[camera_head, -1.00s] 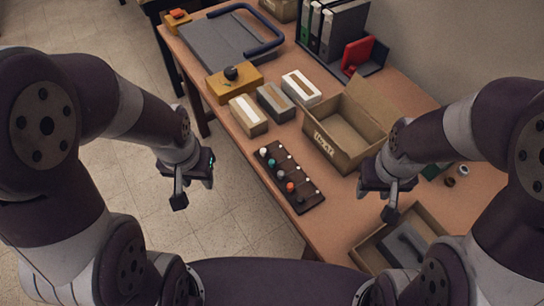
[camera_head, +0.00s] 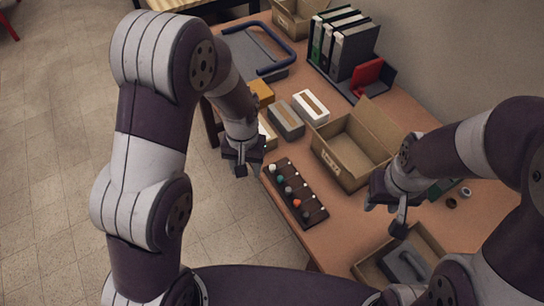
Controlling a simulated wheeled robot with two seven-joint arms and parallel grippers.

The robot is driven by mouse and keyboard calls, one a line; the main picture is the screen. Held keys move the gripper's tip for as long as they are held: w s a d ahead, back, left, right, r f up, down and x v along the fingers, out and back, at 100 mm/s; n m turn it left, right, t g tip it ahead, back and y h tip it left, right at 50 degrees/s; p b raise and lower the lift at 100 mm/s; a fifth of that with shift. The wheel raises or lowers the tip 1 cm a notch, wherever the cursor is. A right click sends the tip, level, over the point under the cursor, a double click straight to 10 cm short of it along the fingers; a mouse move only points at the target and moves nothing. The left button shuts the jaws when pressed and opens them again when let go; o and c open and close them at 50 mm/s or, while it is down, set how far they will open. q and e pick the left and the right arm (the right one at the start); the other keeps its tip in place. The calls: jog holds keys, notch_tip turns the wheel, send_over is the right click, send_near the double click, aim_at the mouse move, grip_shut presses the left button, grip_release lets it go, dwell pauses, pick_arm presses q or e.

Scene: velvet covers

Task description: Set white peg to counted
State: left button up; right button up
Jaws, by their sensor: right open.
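A dark peg board (camera_head: 318,213) lies near the table's front edge. A row of round-headed pegs stands along its left side: the white peg (camera_head: 272,168) at the far end, then the teal peg (camera_head: 279,180), a grey one, the orange peg (camera_head: 297,203) and a dark one. Small white marks run along the right side. My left gripper (camera_head: 241,165) hangs just left of the board's far end, apart from the white peg; its jaw opening is unclear. My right gripper (camera_head: 388,207) is open and empty, right of the board. No label for "counted" is readable.
An open cardboard box (camera_head: 346,167) stands right of the board. Grey and white boxes (camera_head: 310,106) stand behind it. Binders (camera_head: 343,45) stand at the back.

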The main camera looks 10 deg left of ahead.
aim_at(272, 166)
pick_arm(q)
jog(key=w+d+f+n, duration=0.1)
jog(key=w+d+n, duration=0.45)
jog(key=w, duration=0.65)
jog(key=f+p, duration=0.1)
jog(key=f, duration=0.3)
jog(key=f+p, duration=0.1)
jog(key=f, duration=0.3)
jog(key=s+f+p, duration=0.1)
jog(key=f, duration=0.3)
jog(key=shift+s+a, duration=0.1)
jog(key=shift+a, duration=0.05)
jog(key=shift+f, duration=0.35)
pick_arm(e)
notch_tip(272, 166, up, 4)
jog(key=shift+w+r, duration=0.15)
jog(key=shift+r, duration=0.1)
pick_arm(q)
grip_shut()
